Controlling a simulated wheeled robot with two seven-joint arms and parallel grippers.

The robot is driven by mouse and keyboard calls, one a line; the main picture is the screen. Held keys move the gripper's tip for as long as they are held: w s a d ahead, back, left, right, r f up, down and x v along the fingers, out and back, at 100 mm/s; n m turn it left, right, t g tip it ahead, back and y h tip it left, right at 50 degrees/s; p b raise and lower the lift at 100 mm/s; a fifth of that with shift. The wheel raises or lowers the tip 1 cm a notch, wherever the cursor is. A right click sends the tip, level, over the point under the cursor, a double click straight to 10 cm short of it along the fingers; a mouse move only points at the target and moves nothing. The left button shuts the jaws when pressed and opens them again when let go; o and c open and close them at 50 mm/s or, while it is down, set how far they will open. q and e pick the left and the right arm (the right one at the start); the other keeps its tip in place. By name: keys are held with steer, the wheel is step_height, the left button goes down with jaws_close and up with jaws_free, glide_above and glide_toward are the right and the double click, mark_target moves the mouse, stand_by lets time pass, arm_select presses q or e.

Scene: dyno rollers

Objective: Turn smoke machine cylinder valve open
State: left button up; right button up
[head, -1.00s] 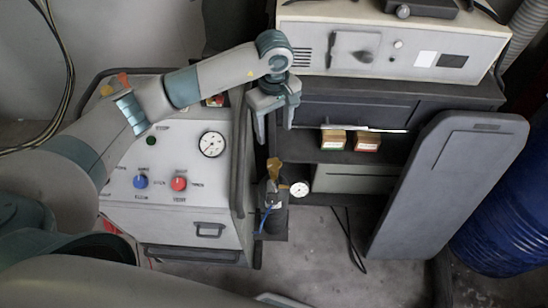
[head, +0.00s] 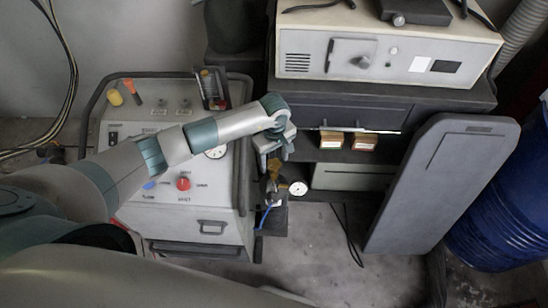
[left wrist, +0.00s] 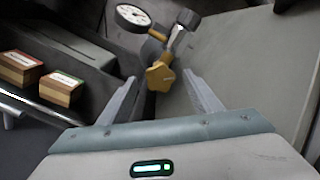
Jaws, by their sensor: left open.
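The yellow star-shaped valve knob (left wrist: 160,77) sits on a brass and metal valve body (left wrist: 178,42) in the left wrist view. In the head view the brass valve (head: 272,184) tops a dark cylinder beside the grey cabinet, partly hidden by my gripper. A round white pressure gauge (head: 298,188) is attached to it; it also shows in the left wrist view (left wrist: 132,17). My left gripper (head: 274,161) is open just above the valve. In the left wrist view the knob appears between the spread fingertips, with gaps on both sides. My right gripper is out of view.
The grey control cabinet (head: 198,232) stands close on the left of the valve. A dark shelf unit holds two small boxes (head: 332,140) on the right. A leaning grey panel (head: 440,185) and a blue drum (head: 495,225) stand farther right. A blue hose (head: 265,214) hangs below the valve.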

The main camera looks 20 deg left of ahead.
arm_select(q)
steer(key=shift+f, duration=0.2)
steer(key=c, duration=1.1)
steer(key=shift+o, duration=0.2)
